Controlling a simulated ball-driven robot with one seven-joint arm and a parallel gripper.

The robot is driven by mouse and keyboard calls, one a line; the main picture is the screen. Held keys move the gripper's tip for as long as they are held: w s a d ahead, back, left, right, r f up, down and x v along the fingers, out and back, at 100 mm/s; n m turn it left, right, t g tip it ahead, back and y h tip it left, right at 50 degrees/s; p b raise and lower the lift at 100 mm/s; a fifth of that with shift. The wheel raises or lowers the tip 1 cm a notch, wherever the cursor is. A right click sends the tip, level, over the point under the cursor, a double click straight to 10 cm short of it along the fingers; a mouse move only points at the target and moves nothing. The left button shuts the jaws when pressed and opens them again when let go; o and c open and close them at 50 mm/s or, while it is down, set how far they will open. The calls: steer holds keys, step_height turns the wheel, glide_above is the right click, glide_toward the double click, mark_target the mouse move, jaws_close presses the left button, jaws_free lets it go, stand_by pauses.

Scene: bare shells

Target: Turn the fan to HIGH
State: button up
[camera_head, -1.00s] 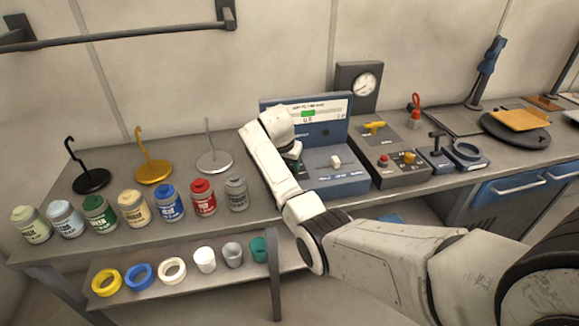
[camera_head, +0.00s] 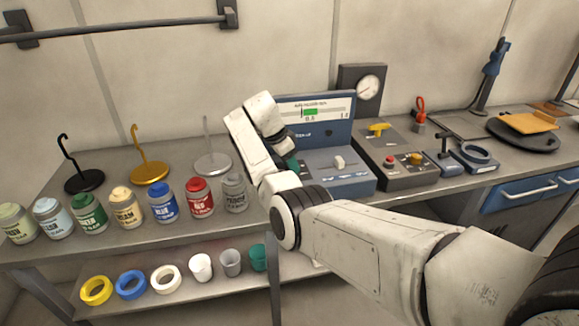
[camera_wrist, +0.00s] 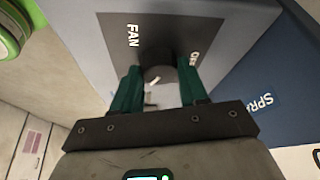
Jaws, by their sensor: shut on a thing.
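The blue-grey control box (camera_head: 352,181) stands on the bench beyond my arm. In the wrist view its dark fan panel (camera_wrist: 120,52) carries the word FAN and a partly hidden label that seems to read OFF. In the head view my arm hides the knob and most of the gripper; only a bit of green finger shows at the box's left side.
A pale knob (camera_head: 339,162) sits on the box's top face, below an upright gauge panel (camera_head: 315,115). A grey box (camera_head: 398,178) with red and yellow controls stands to the right. Several paint jars (camera_head: 162,203) and hook stands (camera_head: 150,172) stand to the left.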

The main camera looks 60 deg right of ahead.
stand_by(0.5)
steer(key=o, duration=1)
steer(key=shift+o, duration=0.2)
steer(key=b+v, duration=0.1)
steer(key=v, duration=0.9)
steer(key=shift+r+b, duration=0.35)
steer(key=shift+a, duration=0.1)
